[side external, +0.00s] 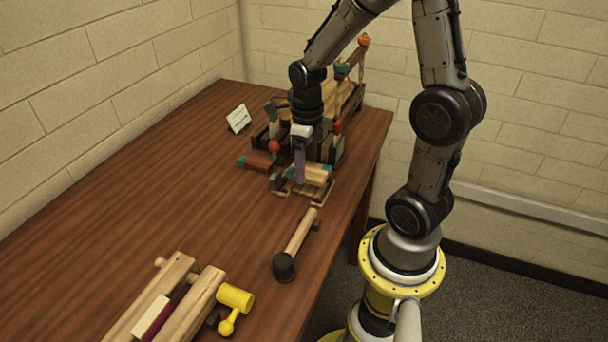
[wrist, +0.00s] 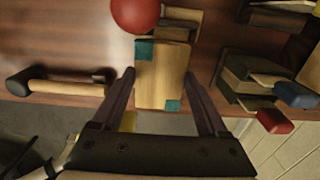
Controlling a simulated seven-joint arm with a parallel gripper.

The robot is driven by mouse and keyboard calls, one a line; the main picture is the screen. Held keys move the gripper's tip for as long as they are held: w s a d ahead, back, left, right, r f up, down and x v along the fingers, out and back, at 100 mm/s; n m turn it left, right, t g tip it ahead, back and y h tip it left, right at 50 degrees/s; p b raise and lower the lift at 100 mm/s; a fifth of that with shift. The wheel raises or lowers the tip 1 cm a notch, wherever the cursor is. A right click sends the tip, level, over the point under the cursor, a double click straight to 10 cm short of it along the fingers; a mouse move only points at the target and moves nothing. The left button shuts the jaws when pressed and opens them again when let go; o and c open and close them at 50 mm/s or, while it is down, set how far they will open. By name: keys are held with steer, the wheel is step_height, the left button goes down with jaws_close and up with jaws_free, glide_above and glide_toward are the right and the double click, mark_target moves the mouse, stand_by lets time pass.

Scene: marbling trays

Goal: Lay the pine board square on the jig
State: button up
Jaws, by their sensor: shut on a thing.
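The pine board (side external: 318,174) is a pale block with teal patches at two opposite corners, seen face-on in the wrist view (wrist: 162,78). My gripper (side external: 300,178) points down, its two purple-grey fingers on either side of the board; it is shut on the board, as the wrist view also shows (wrist: 160,76). The jig appears to be the low, light wooden frame (side external: 318,192) just under the board in the side view. The board and fingers hide much of it, and I cannot tell whether the board touches it or sits square.
A mallet (side external: 299,235) with a dark head lies in front on the brown table (side external: 190,165). A red ball (wrist: 135,12) is close beyond the board. Wooden racks with tools (side external: 345,100) crowd behind. A yellow mallet (side external: 234,298) and pale beams (side external: 192,305) lie at the near edge. The table's left middle is clear.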

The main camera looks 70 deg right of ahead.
mark_target(304, 186)
steer(key=shift+w+d+f, duration=0.15)
steer(key=shift+w+f, duration=0.25)
steer(key=shift+f, duration=1.7)
steer(key=shift+f, duration=0.15)
steer(key=o, duration=1.4)
